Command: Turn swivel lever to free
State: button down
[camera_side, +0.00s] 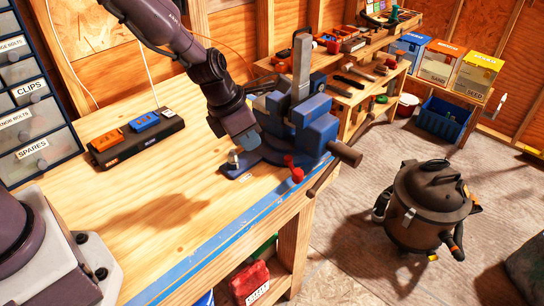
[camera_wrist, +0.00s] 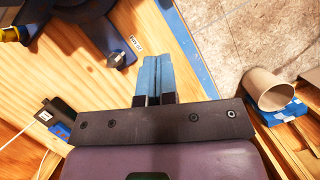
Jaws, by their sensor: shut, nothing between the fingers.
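The blue bench vise (camera_side: 305,125) stands at the bench's right edge, with a grey bar upright in its jaws. A red-ended lever (camera_side: 297,175) shows low at its base, with another red knob (camera_side: 288,161) just behind; I cannot tell which is the swivel lever. My gripper (camera_side: 244,140) is shut and empty, pointing down beside the vise's left side. Its blue fingers (camera_wrist: 153,76) lie together in the wrist view. Part of the vise base (camera_wrist: 98,32) shows there at upper left, apart from the fingertips; no red lever is visible there.
A bolt (camera_side: 234,158) stands on the base flange near my gripper. A black tray with orange and blue blocks (camera_side: 145,122) sits at the bench's back left. The bench front (camera_side: 150,230) is clear. A dark shop vacuum (camera_side: 430,205) stands on the floor.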

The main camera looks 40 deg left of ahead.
aim_at(294, 173)
jog(key=w+f+m, duration=0.1)
jog(key=f, duration=0.2)
jog(key=d+f+m, duration=0.1)
jog(key=f, duration=0.2)
jog(key=w+f+m, duration=0.1)
jog(key=f, duration=0.2)
jog(key=shift+w+d+f+g+h, duration=0.1)
jog(key=shift+w+d+g+h, duration=0.05)
jog(key=shift+w+g+h, duration=0.2)
jog(key=shift+w+d+f, duration=0.2)
jog(key=shift+w+d, duration=0.65)
jog(key=shift+w, duration=0.15)
jog(key=shift+w+d, duration=0.5)
jog(key=shift+w, duration=0.15)
jog(key=shift+w+d, duration=0.65)
